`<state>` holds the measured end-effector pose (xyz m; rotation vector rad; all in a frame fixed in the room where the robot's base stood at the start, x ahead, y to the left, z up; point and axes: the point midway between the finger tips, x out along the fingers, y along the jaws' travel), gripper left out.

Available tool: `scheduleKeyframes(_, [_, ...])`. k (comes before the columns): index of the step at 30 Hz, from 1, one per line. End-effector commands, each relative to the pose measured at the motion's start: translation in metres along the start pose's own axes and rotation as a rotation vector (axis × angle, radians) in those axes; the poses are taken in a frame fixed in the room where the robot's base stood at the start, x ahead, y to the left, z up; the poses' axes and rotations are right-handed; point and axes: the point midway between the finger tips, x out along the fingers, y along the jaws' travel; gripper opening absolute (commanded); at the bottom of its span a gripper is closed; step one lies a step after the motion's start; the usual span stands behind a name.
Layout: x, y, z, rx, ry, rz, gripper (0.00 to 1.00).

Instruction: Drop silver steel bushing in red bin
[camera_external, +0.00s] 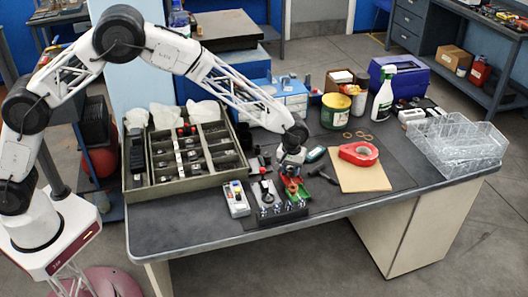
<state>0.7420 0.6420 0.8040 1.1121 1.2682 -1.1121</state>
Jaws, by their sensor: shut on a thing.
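My gripper (291,172) points down over the small bins near the front middle of the bench. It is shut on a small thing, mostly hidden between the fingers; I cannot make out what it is. A small red bin (289,184) lies right below the gripper, partly covered by it. A green bin (303,195) adjoins it in front and to the right. A black rack (283,215) with several shiny silver pieces stands at the front. I cannot tell whether one of them is the silver steel bushing.
A large divided tray (128,188) stands at the left. A white meter-like box (236,198) is left of the rack. Clear plastic trays (457,143) fill the right end. The front right bench is clear.

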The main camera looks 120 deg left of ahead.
Motion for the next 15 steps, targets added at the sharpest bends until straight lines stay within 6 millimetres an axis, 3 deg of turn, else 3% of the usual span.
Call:
scheduleKeyframes(5, [0.0027,0.0001,0.0000,0.000,0.000,0.000,0.13])
scheduleKeyframes(6, [0.0025,0.0001,-0.0001,0.000,0.000,0.000,0.43])
scheduleKeyframes(11, [0.0024,0.0000,-0.0001,0.000,0.000,0.000,0.68])
scheduleKeyframes(15, [0.0025,0.0000,0.0000,0.000,0.000,0.000,0.68])
